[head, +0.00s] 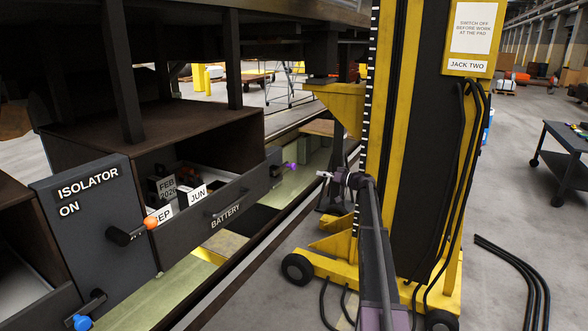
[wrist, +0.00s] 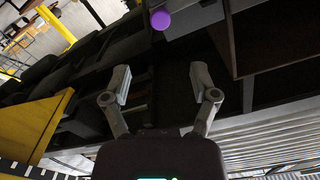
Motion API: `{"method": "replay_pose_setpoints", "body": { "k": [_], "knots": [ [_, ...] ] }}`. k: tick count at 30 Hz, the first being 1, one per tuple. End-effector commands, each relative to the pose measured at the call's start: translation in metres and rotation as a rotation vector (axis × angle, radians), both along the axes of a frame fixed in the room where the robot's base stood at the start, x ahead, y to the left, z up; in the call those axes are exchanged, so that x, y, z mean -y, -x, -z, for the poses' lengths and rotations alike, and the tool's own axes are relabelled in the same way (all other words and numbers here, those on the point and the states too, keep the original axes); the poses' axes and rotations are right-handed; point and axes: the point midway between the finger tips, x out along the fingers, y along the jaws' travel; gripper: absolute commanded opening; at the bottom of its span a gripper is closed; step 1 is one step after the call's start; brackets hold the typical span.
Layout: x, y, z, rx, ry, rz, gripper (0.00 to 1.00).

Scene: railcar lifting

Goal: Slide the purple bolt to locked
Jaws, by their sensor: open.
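The purple bolt (head: 289,165) shows as a round purple knob at the right end of the dark battery drawer front (head: 238,204) in the head view. In the wrist view the purple knob (wrist: 161,20) is at the top, beyond my fingertips and roughly midway between them. My gripper (head: 322,175) is to the right of the knob in the head view, apart from it. In the wrist view my gripper (wrist: 160,83) is open and empty, with two grey fingers spread. The bolt's catch is too small to make out.
An isolator panel (head: 84,225) with an orange-knobbed handle (head: 151,223) stands left of the drawer. A blue knob (head: 82,322) is below it. The yellow jack (head: 345,245) stands close to my arm.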

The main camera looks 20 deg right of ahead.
Motion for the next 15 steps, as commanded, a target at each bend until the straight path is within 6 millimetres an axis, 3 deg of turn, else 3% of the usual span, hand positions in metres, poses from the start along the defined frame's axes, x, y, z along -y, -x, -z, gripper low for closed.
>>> {"method": "replay_pose_setpoints", "body": {
  "k": [8, 15],
  "knots": [
    [-0.004, -0.006, 0.0, -0.001, 0.0, -0.001, 0.77],
    [-0.019, -0.025, 0.0, -0.002, 0.0, -0.002, 0.77]
  ]
}}
